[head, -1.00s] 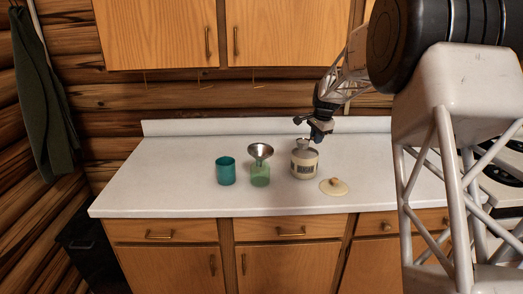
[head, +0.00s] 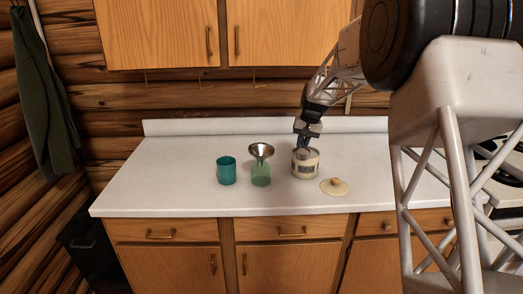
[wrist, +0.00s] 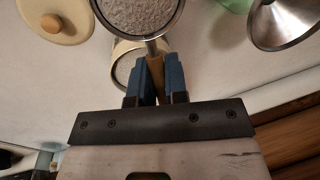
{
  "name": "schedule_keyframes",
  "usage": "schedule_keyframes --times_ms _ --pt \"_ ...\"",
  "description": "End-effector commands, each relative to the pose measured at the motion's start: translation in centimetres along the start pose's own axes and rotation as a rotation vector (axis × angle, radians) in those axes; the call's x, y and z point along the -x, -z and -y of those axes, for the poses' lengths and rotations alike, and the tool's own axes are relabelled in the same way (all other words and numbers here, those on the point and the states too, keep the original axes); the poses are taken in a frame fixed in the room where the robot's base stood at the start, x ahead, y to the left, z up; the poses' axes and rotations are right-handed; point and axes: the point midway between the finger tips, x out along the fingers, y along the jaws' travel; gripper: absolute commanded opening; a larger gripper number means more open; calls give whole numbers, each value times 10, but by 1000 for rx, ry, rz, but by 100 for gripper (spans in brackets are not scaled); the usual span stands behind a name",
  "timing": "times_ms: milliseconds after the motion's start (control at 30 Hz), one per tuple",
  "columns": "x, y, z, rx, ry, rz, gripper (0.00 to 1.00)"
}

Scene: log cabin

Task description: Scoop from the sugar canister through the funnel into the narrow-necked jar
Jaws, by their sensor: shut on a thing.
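My gripper (head: 307,136) is over the sugar canister (head: 305,170), a cream pot with a dark label. In the wrist view its blue fingers (wrist: 158,82) are shut on the wooden handle of a metal scoop (wrist: 155,46). The scoop's round bowl holds white sugar (wrist: 138,14) and overlaps the canister rim (wrist: 124,45). I cannot tell how far the bowl is above the rim. The metal funnel (head: 261,150) sits in the mouth of the green narrow-necked jar (head: 261,177), left of the canister; it also shows in the wrist view (wrist: 285,22).
A teal cup (head: 226,171) stands left of the jar. The canister's cream lid (head: 335,187) with a wooden knob lies on the counter (head: 160,187), front right of the canister. The front and left of the counter are clear. A low backsplash (head: 200,128) runs behind.

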Motion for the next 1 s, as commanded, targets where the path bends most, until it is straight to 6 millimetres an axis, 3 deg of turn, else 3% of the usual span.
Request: schedule_keyframes --times_ms 233,500,767,1000 --pt "-1 -7 8 131 0 25 0" --pt "13 -6 52 153 37 10 0" --pt "6 11 80 154 33 14 0" --pt "-2 32 123 157 29 19 0"
